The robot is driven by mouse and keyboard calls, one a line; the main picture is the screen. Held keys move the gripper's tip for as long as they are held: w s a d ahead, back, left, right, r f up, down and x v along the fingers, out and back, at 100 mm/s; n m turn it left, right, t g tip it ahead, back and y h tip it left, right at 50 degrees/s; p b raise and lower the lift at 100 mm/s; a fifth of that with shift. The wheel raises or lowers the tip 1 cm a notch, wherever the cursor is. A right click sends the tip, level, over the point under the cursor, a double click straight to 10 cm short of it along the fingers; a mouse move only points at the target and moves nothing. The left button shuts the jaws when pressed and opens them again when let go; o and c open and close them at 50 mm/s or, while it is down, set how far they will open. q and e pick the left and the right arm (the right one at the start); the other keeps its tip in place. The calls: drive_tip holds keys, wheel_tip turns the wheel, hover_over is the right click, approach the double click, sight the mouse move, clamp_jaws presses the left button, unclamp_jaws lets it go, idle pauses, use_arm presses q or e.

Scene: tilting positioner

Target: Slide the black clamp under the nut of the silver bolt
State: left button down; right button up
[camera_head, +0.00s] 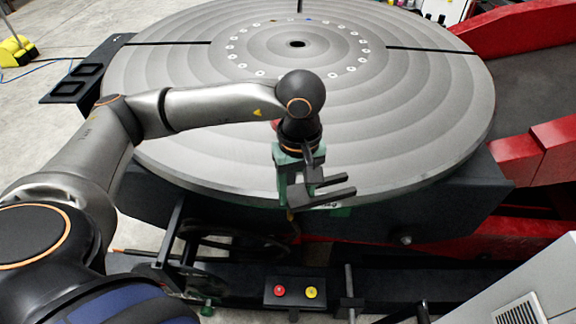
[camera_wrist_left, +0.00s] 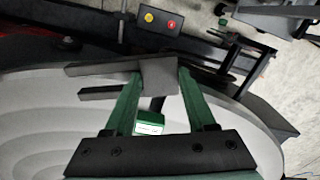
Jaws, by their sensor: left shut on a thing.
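The black clamp (camera_head: 328,198) is a dark fork with two prongs that point right in the head view. My left gripper (camera_head: 296,182) has green fingers and is shut on the clamp's solid end, above the near rim of the round table (camera_head: 420,125). In the left wrist view the clamp (camera_wrist_left: 157,76) sits between the fingertips, its prongs pointing left. I cannot make out a silver bolt with a nut in either view. My right gripper is not in view.
Small bolt heads ring the centre hole (camera_head: 296,44) of the table, and dark slots (camera_head: 430,49) cut its top. A red and yellow button box (camera_head: 295,292) is below the near rim. Red framework (camera_head: 528,155) stands at the right. Most of the tabletop is clear.

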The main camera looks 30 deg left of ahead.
use_arm(q)
drive_tip(key=n, duration=0.2)
drive_tip(key=r+n+p, duration=0.1)
drive_tip(key=n, duration=0.1)
drive_tip(key=a+n, duration=0.1)
drive_tip(key=n, duration=0.2)
drive_tip(key=shift+w+r, duration=0.1)
drive_tip(key=shift+r, duration=0.2)
drive_tip(key=n, duration=0.2)
drive_tip(key=n+p, duration=0.1)
drive_tip(key=shift+w+a+r+n, duration=0.1)
drive_tip(key=shift+a+r+n, duration=0.2)
drive_tip(key=shift+a, duration=0.1)
drive_tip(key=n, duration=0.3)
drive_tip(key=shift+a+p, duration=0.25)
drive_tip(key=shift+p, duration=0.1)
drive_tip(key=shift+w+b, duration=0.1)
drive_tip(key=shift+b, duration=0.35)
drive_tip(key=w+a+f+b, duration=0.2)
drive_tip(key=w+f+b, duration=0.1)
drive_tip(key=shift+w, duration=0.1)
drive_tip(key=shift+w, duration=0.1)
drive_tip(key=shift+w+a+r+b, duration=0.1)
drive_tip(key=shift+w+a+b, duration=0.25)
drive_tip(key=shift+w+b, duration=0.15)
